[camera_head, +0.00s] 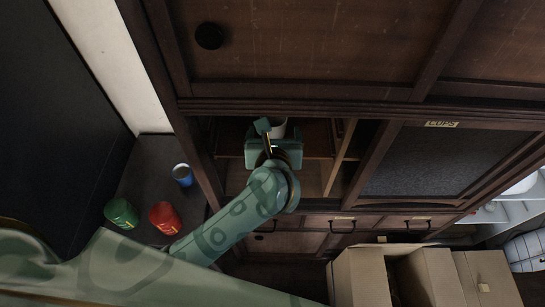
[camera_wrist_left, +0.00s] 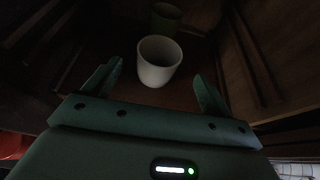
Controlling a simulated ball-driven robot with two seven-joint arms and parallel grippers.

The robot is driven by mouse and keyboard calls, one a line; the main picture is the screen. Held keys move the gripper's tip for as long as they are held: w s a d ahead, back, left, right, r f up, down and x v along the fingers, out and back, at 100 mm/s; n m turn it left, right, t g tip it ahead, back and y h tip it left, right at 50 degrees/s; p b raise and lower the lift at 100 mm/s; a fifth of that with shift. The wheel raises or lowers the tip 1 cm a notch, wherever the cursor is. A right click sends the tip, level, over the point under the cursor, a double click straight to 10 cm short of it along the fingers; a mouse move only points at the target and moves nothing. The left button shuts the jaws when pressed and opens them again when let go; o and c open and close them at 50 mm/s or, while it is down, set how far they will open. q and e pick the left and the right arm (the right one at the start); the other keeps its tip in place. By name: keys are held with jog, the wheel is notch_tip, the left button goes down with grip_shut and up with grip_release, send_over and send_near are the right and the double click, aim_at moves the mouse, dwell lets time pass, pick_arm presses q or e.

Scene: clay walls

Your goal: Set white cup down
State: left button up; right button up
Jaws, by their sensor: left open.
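The white cup (camera_wrist_left: 158,62) stands upright on the wooden shelf floor inside the cabinet, its open rim facing up in the left wrist view. In the head view only a small pale part of the cup (camera_head: 279,129) shows beyond my gripper. My left gripper (camera_head: 273,138) reaches into the open cabinet compartment. Its two fingers are spread, with the cup between and slightly beyond the fingertips (camera_wrist_left: 157,76). Gaps show on both sides of the cup. My right gripper is not in view.
A greenish cup (camera_wrist_left: 166,17) stands deeper in the dark compartment. Wooden side walls (camera_wrist_left: 254,55) flank the gripper closely. At left, a blue can (camera_head: 182,174), a red can (camera_head: 164,217) and a green can (camera_head: 121,213) stand on a dark surface. Cardboard boxes (camera_head: 361,276) are at lower right.

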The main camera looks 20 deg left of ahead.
pick_arm(q)
jog(key=s+d, duration=0.2)
jog(key=s, duration=0.6)
jog(key=shift+s+d+p, duration=0.3)
jog(key=shift+s+p, duration=0.05)
jog(key=shift+s, duration=0.05)
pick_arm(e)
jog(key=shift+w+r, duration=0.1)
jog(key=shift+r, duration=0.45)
pick_arm(q)
jog(key=shift+f, duration=0.1)
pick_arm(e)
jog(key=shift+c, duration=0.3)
